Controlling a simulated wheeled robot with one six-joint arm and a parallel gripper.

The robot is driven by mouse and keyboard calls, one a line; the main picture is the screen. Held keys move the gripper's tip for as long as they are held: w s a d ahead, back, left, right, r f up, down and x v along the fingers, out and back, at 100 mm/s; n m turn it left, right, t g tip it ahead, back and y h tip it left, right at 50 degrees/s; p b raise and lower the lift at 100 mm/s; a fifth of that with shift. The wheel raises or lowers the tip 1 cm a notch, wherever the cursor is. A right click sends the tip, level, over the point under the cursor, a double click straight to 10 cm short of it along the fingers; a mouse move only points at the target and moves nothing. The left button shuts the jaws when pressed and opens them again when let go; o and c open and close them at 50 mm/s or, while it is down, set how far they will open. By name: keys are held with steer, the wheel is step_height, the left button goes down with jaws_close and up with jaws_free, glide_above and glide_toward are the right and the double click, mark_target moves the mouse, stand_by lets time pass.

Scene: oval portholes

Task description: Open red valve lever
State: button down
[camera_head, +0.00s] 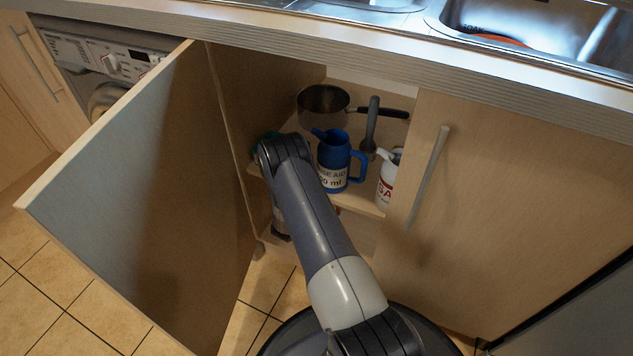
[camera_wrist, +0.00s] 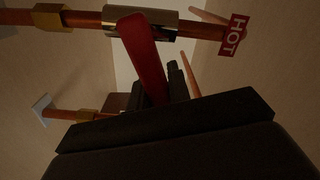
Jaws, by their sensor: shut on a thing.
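The red valve lever (camera_wrist: 143,52) shows in the wrist view, hanging at a slant from a metal valve body (camera_wrist: 165,20) on a copper pipe. My gripper (camera_wrist: 158,92) is at the lever's lower end, with dark fingers around it, shut on it. The lever's tip is hidden between the fingers and the dark gripper body. In the head view my arm reaches into the open cupboard, and the valve and lever cannot be seen there.
A red HOT tag (camera_wrist: 234,36) hangs on the pipe. The open cupboard door (camera_head: 130,200) stands left of my arm; the closed door (camera_head: 490,210) is right. A blue jug (camera_head: 333,160), a pan (camera_head: 322,103) and a white bottle (camera_head: 387,180) stand on the shelf.

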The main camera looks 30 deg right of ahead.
steer(key=c, duration=1.3)
jaws_free()
steer(key=shift+a, duration=0.1)
steer(key=p+v, duration=0.3)
steer(key=v, duration=0.7)
steer(key=shift+s+a, duration=0.2)
steer(key=shift+s, duration=0.05)
